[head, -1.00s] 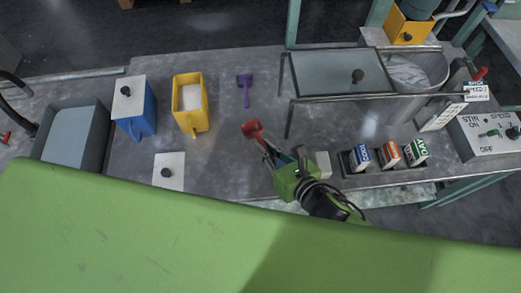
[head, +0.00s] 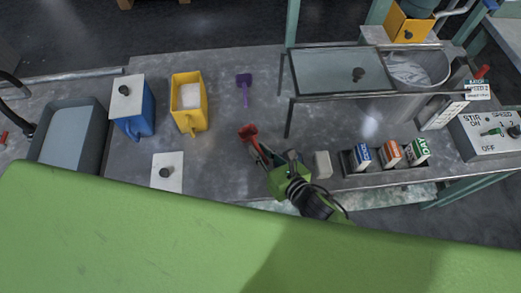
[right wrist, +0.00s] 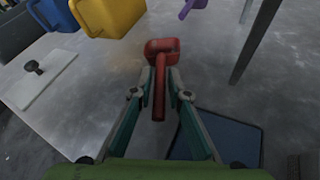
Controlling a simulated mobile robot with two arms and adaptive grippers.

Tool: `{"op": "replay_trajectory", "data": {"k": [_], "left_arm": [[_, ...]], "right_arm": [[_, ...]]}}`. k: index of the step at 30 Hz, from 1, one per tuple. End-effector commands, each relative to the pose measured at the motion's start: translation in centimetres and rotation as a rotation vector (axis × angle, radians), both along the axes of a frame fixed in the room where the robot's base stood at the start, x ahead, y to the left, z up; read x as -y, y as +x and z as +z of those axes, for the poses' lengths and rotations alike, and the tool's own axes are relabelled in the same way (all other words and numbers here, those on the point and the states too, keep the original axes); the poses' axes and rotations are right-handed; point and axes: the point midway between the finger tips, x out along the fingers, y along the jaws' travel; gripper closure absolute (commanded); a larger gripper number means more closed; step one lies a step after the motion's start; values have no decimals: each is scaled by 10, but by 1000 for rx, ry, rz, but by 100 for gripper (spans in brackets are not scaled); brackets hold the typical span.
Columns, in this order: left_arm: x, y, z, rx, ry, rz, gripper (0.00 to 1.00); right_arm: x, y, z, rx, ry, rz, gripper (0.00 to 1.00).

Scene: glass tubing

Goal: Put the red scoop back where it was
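The red scoop (head: 248,132) is in my right gripper (head: 265,157), over the grey table left of centre. In the right wrist view the red scoop (right wrist: 161,48) has its bowl pointing away from me. Its handle runs back between the two fingers of the right gripper (right wrist: 161,82), which are closed on it. I cannot tell how high the scoop is above the table. A purple scoop (head: 244,90) lies farther back on the table. My left gripper is not in view.
A yellow bin (head: 188,121) with white contents and a blue bin (head: 148,112) stand at left. A white lid (head: 168,181) lies in front. A dark blue flat piece (right wrist: 232,137) is beneath the gripper. A rack (head: 322,98) and small cartons (head: 390,153) are at right.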

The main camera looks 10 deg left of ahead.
Motion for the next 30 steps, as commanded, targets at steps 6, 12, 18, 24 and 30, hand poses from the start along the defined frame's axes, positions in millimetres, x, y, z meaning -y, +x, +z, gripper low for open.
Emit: {"op": "replay_trajectory", "data": {"k": [6,12,18,24,30], "left_arm": [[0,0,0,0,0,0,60],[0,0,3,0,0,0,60],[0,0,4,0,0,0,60],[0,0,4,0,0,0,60],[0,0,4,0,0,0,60]], "right_arm": [[0,0,0,0,0,0,74],[0,0,5,0,1,-1,74],[19,-20,13,-1,-2,1,74],[48,-50,29,-2,-2,0,74],[70,-71,41,-2,-1,-1,74]]}}
